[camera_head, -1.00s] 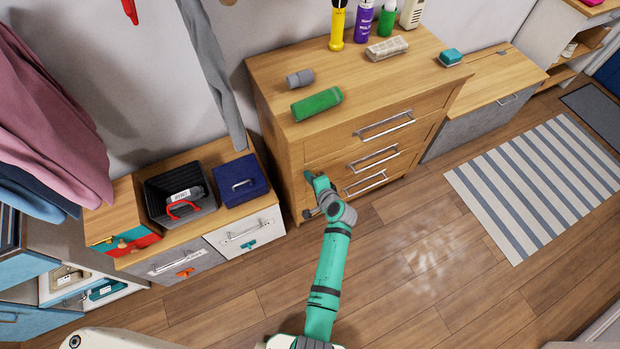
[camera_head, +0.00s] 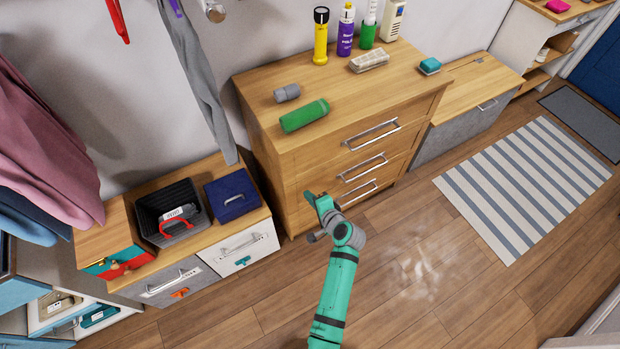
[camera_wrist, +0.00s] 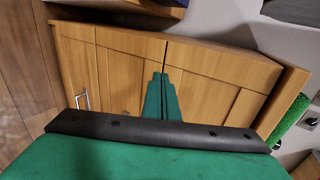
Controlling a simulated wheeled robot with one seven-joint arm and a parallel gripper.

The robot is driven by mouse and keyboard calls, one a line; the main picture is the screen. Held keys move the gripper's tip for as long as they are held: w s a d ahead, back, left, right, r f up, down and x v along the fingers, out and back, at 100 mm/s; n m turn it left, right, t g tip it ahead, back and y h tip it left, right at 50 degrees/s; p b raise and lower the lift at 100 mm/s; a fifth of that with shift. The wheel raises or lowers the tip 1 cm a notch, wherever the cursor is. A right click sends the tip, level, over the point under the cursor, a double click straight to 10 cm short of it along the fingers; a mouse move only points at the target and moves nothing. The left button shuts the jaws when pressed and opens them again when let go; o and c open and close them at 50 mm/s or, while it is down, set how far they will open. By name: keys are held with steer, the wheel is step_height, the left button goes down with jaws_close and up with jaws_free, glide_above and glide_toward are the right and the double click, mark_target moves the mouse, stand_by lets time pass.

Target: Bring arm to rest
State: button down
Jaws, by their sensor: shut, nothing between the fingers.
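My arm is green with grey joints and reaches up from the bottom of the head view. My gripper (camera_head: 314,212) is in front of the wooden chest of drawers (camera_head: 290,175), low and near its left front corner. In the wrist view the two green fingers (camera_wrist: 160,92) are together and empty. I cannot tell from these views how wide the gap to the wood is.
A green cylinder (camera_head: 304,116) and a grey one (camera_head: 287,93) lie on the chest. Left of it stands a low drawer bench with a black bin (camera_head: 150,238) and a blue box (camera_head: 231,187).

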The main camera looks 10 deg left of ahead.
steer(key=shift+s, duration=0.15)
steer(key=s+d+f+n+t+h, duration=0.1)
steer(key=s+d+n+h, duration=0.15)
steer(key=s, duration=0.95)
steer(key=s+d+n+t+h, duration=0.1)
steer(key=s+d+h, duration=0.25)
steer(key=s, duration=0.75)
steer(key=s+d+r+n+t+h, duration=0.1)
steer(key=s+r+n+t, duration=0.2)
steer(key=s+r, duration=1.4)
step_height(320, 180, up, 3)
steer(key=n, duration=0.4)
steer(key=shift+t, duration=0.4)
